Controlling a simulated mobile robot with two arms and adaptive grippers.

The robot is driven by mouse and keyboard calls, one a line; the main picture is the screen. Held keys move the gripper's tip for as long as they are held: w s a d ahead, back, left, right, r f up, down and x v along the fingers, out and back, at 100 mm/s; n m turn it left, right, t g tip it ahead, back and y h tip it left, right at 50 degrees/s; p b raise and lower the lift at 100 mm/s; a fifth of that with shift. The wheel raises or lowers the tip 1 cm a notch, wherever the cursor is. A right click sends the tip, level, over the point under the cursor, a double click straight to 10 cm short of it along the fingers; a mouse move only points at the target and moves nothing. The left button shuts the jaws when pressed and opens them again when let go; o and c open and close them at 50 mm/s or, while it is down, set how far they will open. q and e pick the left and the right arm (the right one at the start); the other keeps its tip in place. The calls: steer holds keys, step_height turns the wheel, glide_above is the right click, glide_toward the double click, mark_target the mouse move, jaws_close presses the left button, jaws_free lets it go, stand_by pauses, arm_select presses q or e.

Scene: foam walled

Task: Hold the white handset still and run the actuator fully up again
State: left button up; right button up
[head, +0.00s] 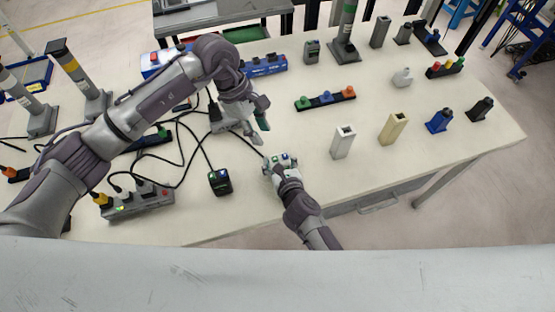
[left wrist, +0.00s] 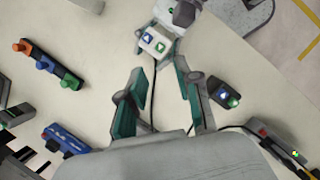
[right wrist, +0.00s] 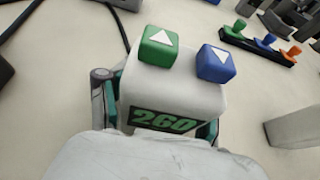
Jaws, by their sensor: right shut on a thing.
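The white handset (head: 279,157) is near the table's front edge. In the right wrist view the handset (right wrist: 175,92) has a green button (right wrist: 159,46), a blue button (right wrist: 216,63), both with white triangles, and a display (right wrist: 163,120) reading 260 in green. My right gripper (right wrist: 158,105) is shut around its sides. My left gripper (head: 265,112) is open and empty, above the table behind the handset. In the left wrist view the handset (left wrist: 154,43) lies beyond the left fingertips (left wrist: 160,80), apart from them. I cannot tell which device is the handset's actuator.
A dark handset (head: 220,182) lies left of the white one. A grey power strip (head: 137,200) and loose black cables cover the left side. A strip with coloured knobs (head: 325,98), a white block (head: 343,142) and a beige block (head: 393,128) stand to the right.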

arm_select(q)
jaws_close()
stand_by(1.1)
